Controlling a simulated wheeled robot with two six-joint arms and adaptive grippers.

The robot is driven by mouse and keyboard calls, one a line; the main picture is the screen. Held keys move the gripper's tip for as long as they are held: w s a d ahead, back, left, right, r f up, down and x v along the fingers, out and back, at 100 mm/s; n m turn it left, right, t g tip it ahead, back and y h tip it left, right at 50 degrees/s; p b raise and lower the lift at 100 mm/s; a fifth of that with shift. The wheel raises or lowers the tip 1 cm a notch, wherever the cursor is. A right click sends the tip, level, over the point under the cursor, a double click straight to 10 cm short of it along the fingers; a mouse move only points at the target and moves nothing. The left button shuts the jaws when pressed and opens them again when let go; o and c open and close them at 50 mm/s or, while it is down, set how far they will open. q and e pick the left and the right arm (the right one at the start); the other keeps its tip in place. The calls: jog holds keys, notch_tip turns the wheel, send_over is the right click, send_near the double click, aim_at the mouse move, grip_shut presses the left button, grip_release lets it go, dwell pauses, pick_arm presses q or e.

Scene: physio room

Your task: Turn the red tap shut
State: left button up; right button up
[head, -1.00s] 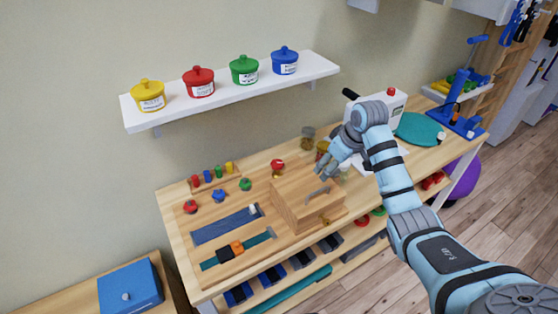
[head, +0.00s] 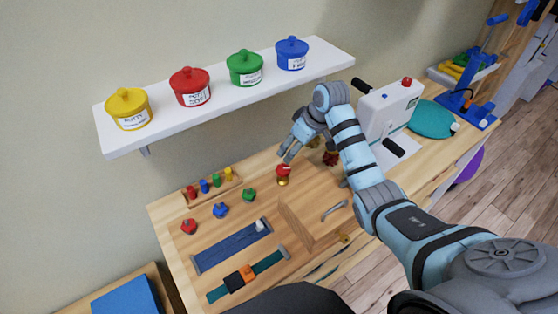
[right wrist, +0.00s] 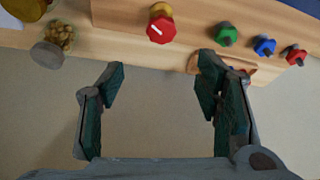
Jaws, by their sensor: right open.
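The red tap (head: 283,171) is a ridged red knob on a brass body, standing on the wooden bench behind the wooden box. In the right wrist view its red knob (right wrist: 161,29) shows a white line across the top, with brass behind it. My right gripper (head: 287,154) is open and empty, just above and behind the tap in the head view. In the right wrist view its two fingers (right wrist: 160,85) are wide apart, and the tap lies beyond their tips, roughly between them. The gripper appears apart from the tap. My left gripper is not in view.
Red (head: 189,227), blue (head: 220,210) and green (head: 249,195) knobs stand to the left. The wooden box (head: 312,215) with a handle is in front. A white machine (head: 388,112) stands right of my arm. A shelf (head: 230,99) with lidded pots hangs above.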

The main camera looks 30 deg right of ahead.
jog(key=b, duration=0.1)
send_near(283, 169)
jog(key=f, duration=0.2)
jog(key=b+x, duration=0.1)
jog(key=x, duration=0.2)
jog(key=w+b+x, duration=0.1)
jog(key=x, duration=0.3)
jog(key=shift+r+b, duration=0.15)
jog(key=shift+b, duration=0.15)
jog(key=shift+s+r, duration=0.15)
jog(key=shift+s, duration=0.1)
jog(key=shift+c, duration=0.5)
jog(key=shift+w, duration=0.1)
jog(key=c, duration=1.1)
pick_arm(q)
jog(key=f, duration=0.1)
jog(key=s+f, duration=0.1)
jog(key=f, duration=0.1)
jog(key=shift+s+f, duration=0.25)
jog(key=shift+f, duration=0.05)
pick_arm(e)
jog(key=shift+o, duration=0.2)
